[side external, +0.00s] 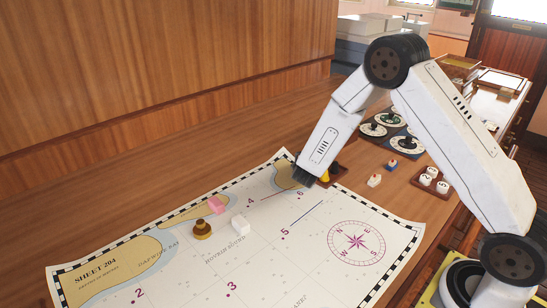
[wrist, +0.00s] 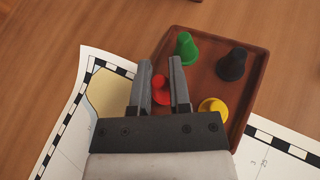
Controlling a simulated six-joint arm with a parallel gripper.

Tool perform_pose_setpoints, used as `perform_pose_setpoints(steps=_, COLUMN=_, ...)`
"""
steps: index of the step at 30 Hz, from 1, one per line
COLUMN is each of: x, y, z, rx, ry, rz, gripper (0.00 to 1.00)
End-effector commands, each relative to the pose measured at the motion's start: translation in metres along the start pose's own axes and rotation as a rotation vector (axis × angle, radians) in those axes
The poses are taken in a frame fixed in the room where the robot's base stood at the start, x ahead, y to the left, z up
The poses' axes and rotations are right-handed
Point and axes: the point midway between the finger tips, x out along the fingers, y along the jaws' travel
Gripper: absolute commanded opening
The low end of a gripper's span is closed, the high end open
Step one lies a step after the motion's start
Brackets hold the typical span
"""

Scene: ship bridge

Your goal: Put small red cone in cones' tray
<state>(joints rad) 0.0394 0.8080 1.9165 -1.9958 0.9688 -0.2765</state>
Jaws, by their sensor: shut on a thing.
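The small red cone (wrist: 161,92) is held between the two fingers of my gripper (wrist: 159,74) in the wrist view. The cones' tray (wrist: 205,37) is a brown square tray with a green cone (wrist: 186,47), a black cone (wrist: 232,65) and a yellow cone (wrist: 212,108) standing in it. The red cone shows at the tray's left part; whether it touches the tray floor I cannot tell. In the side view my gripper (side external: 304,182) is low at the tray (side external: 338,171), beside the yellow cone (side external: 325,177). The red cone is hidden there.
A paper chart (side external: 265,262) covers the front of the table. Small blocks (side external: 374,180), dial plates (side external: 388,119) and a tray of white pieces (side external: 431,178) stand to the right.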

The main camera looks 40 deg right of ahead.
Motion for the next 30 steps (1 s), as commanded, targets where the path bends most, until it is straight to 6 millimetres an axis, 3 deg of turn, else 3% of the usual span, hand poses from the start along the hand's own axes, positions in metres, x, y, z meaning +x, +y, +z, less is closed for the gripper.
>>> perform_pose_setpoints(steps=16, x=0.0037, y=-0.0012, z=-0.0091, rx=-0.001, ry=-0.001, rz=0.0, gripper=0.0)
perform_pose_setpoints(steps=17, x=0.0035, y=-0.0012, z=-0.0088, rx=-0.001, ry=-0.001, rz=0.001, gripper=0.32)
perform_pose_setpoints(steps=19, x=0.0035, y=-0.0012, z=-0.0087, rx=-0.001, ry=-0.001, rz=0.0, gripper=0.55)
perform_pose_setpoints(steps=20, x=0.0035, y=-0.0012, z=-0.0087, rx=-0.001, ry=-0.001, rz=0.0, gripper=0.58)
perform_pose_setpoints(steps=30, x=0.0032, y=-0.0011, z=-0.008, rx=0.0, ry=-0.001, rz=0.0, gripper=0.58)
